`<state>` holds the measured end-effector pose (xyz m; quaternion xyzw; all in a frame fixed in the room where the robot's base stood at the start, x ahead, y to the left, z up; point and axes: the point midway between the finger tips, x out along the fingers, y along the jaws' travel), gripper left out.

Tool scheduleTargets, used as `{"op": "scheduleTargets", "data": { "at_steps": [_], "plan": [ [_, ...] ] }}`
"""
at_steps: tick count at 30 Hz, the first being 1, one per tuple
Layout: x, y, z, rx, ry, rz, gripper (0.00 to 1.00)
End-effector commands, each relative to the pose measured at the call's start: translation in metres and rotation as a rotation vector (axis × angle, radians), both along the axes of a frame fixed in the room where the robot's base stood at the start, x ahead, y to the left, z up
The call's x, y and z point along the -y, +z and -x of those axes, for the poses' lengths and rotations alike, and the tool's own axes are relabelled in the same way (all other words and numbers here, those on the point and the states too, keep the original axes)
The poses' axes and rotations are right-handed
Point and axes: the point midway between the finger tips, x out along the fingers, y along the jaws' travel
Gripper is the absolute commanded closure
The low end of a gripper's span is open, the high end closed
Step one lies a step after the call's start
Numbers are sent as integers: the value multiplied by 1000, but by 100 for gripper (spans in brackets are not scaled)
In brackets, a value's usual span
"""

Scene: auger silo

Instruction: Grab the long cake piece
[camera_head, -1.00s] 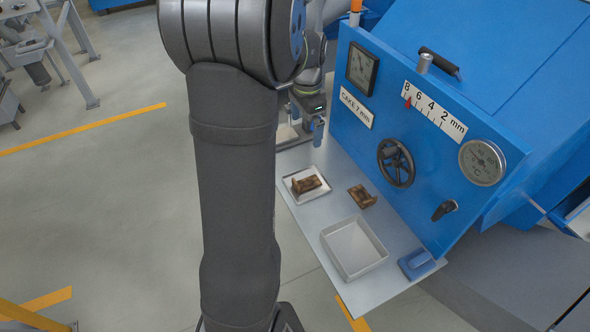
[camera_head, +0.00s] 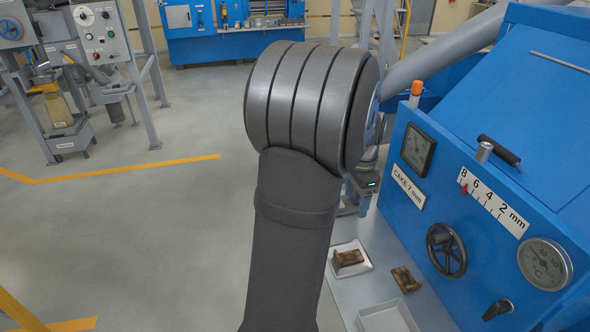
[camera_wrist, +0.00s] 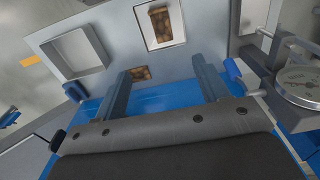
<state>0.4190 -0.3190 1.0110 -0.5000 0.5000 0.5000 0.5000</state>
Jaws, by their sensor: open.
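Two brown cake pieces lie by the blue machine. One (camera_head: 348,258) is on a small white tray (camera_head: 336,272); it also shows in the wrist view (camera_wrist: 160,25) and looks the longer there. The other (camera_head: 406,279) lies on the bare grey shelf; in the wrist view it shows (camera_wrist: 140,73) between my fingers' tips, seemingly beyond them. My gripper (camera_wrist: 162,68) is open and empty, with its two fingers apart above the shelf. In the head view my fingers are hidden behind my arm.
A shallow empty grey tray (camera_wrist: 78,53) stands on the shelf (camera_head: 365,290). The blue machine front (camera_head: 415,240) with a handwheel (camera_head: 446,250), a round gauge (camera_head: 545,263) and a black lever (camera_head: 497,310) borders the shelf closely.

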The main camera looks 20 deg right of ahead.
Motion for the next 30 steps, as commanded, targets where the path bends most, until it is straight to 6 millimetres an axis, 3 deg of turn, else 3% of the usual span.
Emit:
{"op": "scheduleTargets", "data": {
  "at_steps": [8,15,21,26,30],
  "plan": [
    [-9,-8,0,-20,-5,33,33],
    [-56,-46,2,-58,-18,256,33],
    [-86,-63,1,-14,-1,374,33],
    [-87,-76,0,-1,1,394,33],
    [-77,-99,1,-5,0,392,33]
  ]
}}
